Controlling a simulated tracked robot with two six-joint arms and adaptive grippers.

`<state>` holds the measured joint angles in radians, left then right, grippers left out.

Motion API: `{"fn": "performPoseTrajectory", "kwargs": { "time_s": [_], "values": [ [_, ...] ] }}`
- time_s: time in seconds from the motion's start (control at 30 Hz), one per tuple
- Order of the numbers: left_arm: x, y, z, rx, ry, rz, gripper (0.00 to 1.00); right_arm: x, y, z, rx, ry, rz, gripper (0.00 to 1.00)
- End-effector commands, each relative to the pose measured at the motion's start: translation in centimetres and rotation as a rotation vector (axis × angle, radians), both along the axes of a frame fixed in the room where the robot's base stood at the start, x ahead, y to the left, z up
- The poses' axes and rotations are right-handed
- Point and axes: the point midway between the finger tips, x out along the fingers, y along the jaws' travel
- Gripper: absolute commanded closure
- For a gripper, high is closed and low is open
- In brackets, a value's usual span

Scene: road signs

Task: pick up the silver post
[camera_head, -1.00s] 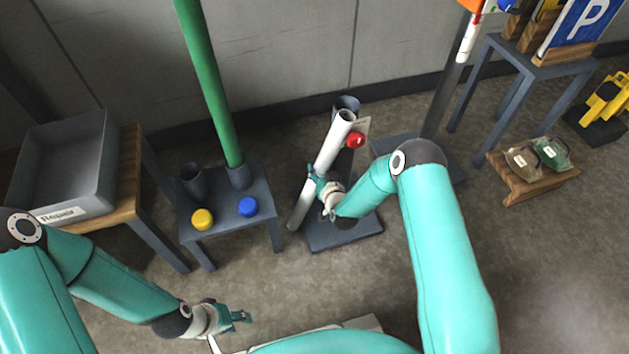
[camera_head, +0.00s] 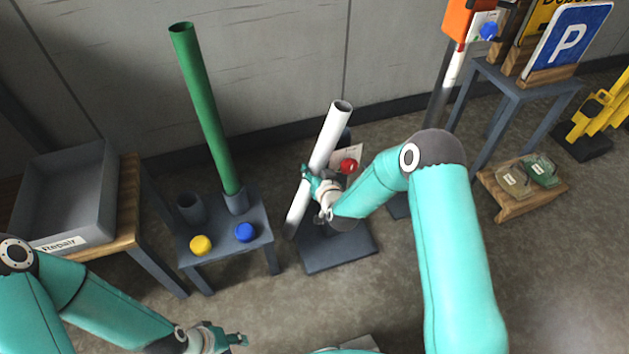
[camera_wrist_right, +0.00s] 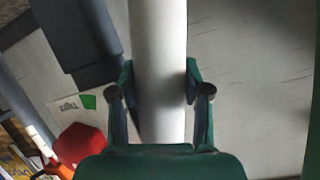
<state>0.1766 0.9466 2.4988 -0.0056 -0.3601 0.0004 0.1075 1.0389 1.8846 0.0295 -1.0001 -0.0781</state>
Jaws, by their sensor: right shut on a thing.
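The silver post (camera_head: 327,140), a pale hollow tube, is tilted in the head view, its open top leaning right. My right gripper (camera_head: 313,184) is shut around it below its middle. In the right wrist view the post (camera_wrist_right: 158,60) runs between the two fingers of the right gripper (camera_wrist_right: 158,95), one on each side. The post is in front of a dark stand (camera_head: 340,250) with a red knob (camera_head: 348,166); part of the stand is hidden behind the post and arm. My left gripper (camera_head: 236,340) is low at the bottom left, away from the post; its finger gap is unclear.
A green post (camera_head: 208,115) stands in a holder on a small grey table, beside an empty holder (camera_head: 189,207), a yellow knob (camera_head: 200,245) and a blue knob (camera_head: 245,232). A grey bin (camera_head: 98,210) marked "Repair" is at left. A sign table (camera_head: 525,88) stands at right.

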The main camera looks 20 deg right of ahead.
Motion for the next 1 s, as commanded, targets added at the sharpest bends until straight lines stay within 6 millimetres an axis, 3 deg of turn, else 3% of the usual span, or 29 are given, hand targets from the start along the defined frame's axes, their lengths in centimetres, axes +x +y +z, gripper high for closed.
{"fn": "performPoseTrajectory", "kwargs": {
  "time_s": [0.03, 0.2, 0.5, 0.7, 1.0],
  "values": [
    [0.0, 0.0, 0.7, 0.000, 0.000, 0.000, 0.60, 0.2, -0.1, 2.3, -0.001, -0.010, -0.001, 1.00],
    [0.0, 0.0, 1.8, 0.000, 0.000, 0.000, 0.60, 0.2, -0.1, 7.0, 0.000, -0.011, -0.001, 1.00],
    [0.0, 0.0, 3.1, 0.000, 0.000, 0.000, 0.60, 0.1, 0.0, 13.5, 0.001, -0.008, -0.001, 1.00],
    [0.0, 0.0, 3.5, 0.000, 0.000, 0.000, 0.60, 0.1, 0.0, 15.6, 0.000, -0.007, -0.001, 1.00],
    [0.0, 0.0, 3.6, 0.000, 0.000, 0.000, 0.60, 0.1, 0.0, 16.1, 0.000, -0.005, 0.000, 1.00]
  ]
}}
